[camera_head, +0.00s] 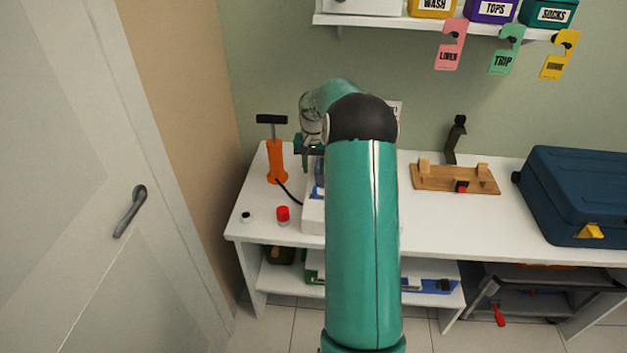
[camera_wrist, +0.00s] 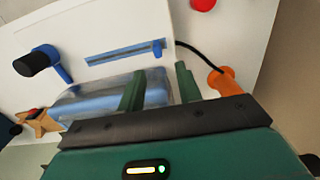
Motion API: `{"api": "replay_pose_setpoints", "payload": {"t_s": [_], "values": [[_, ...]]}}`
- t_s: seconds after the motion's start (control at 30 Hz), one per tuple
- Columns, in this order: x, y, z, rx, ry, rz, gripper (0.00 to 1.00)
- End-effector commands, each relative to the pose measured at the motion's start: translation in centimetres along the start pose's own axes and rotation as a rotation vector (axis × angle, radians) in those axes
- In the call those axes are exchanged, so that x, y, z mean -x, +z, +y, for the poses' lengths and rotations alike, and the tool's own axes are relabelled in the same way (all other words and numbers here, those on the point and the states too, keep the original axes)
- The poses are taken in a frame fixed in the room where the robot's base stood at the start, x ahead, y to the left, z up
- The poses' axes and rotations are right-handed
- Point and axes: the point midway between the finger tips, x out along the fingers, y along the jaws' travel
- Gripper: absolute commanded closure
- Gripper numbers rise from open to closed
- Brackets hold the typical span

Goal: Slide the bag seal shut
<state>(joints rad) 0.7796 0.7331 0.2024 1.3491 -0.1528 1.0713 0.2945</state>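A clear bluish bag (camera_wrist: 100,98) lies on a white surface in the wrist view, just beyond my gripper. My gripper (camera_wrist: 160,68) has two green fingers standing apart. The left finger overlaps the bag in the picture, and the right finger is past the bag's right end. I cannot tell whether they touch it. A straight blue-grey strip (camera_wrist: 125,53) lies on a white panel beyond the bag. A blue lever (camera_wrist: 65,70) is left of the strip. I cannot make out the bag's seal or its slider for certain. In the head view my arm hides most of this area.
An orange pump (camera_head: 277,162) with a black hose stands left of my gripper. A red cap (camera_head: 283,214) sits near the tabletop's left front. A wooden stand (camera_head: 455,178) and a dark blue case (camera_head: 582,195) are to the right. A shelf with hanging tags (camera_head: 450,45) is above.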

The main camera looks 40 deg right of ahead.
Motion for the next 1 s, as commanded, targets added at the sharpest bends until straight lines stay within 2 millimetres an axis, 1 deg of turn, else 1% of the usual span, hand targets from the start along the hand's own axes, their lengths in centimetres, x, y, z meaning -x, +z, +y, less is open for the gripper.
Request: {"api": "replay_pose_setpoints", "payload": {"t_s": [0.03, 0.1, 0.2, 0.3, 0.4, 0.9, 1.0], "values": [[1.2, 0.0, 0.0, 0.0, 0.0, 0.002, 0.65], [2.4, 0.0, -0.1, 0.0, -0.001, 0.002, 0.65], [3.7, 0.0, 0.0, 0.001, -0.001, 0.001, 0.65], [4.4, 0.0, 0.0, 0.001, -0.001, 0.0, 0.65], [4.6, 0.0, 0.0, 0.0, -0.001, 0.0, 0.65], [4.6, 0.0, -0.1, 0.001, -0.001, 0.0, 0.65], [5.4, 0.5, -0.7, 0.015, 0.0, 0.009, 0.65]]}}
